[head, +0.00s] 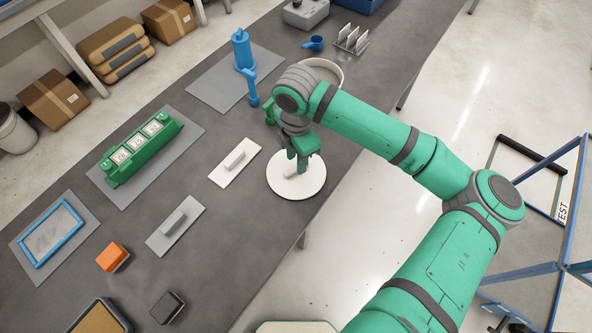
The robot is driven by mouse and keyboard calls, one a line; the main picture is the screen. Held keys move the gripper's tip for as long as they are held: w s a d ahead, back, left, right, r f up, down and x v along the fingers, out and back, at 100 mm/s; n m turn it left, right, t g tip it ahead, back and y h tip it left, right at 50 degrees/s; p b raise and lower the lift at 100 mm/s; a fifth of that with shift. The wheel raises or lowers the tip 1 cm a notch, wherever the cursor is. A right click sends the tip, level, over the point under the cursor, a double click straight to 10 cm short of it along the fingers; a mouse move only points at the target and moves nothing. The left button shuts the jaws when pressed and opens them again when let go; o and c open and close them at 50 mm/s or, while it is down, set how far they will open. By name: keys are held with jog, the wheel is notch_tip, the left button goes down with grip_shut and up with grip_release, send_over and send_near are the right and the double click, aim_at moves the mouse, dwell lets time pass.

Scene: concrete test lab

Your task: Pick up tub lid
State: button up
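The tub lid (298,189) is a round white disc that lies flat near the table's front edge, in the middle of the head view. A small pale handle shows on its top. My gripper (298,167) points down over the lid, with its dark fingers at the handle. The fingers and the arm partly hide the handle, so I cannot tell whether they are closed on it or only around it. A round, pale-rimmed tub (338,72) stands farther back, partly hidden behind my arm.
A white trowel-like plate (225,176) and a grey one (165,239) lie left of the lid. A blue pump-like device (241,50), a green block with dials (119,170), an orange block (111,257) and a dark block (167,307) also stand on the table (225,265).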

jog(key=shift+f, duration=1.5)
grip_shut()
jog(key=shift+r, duration=0.2)
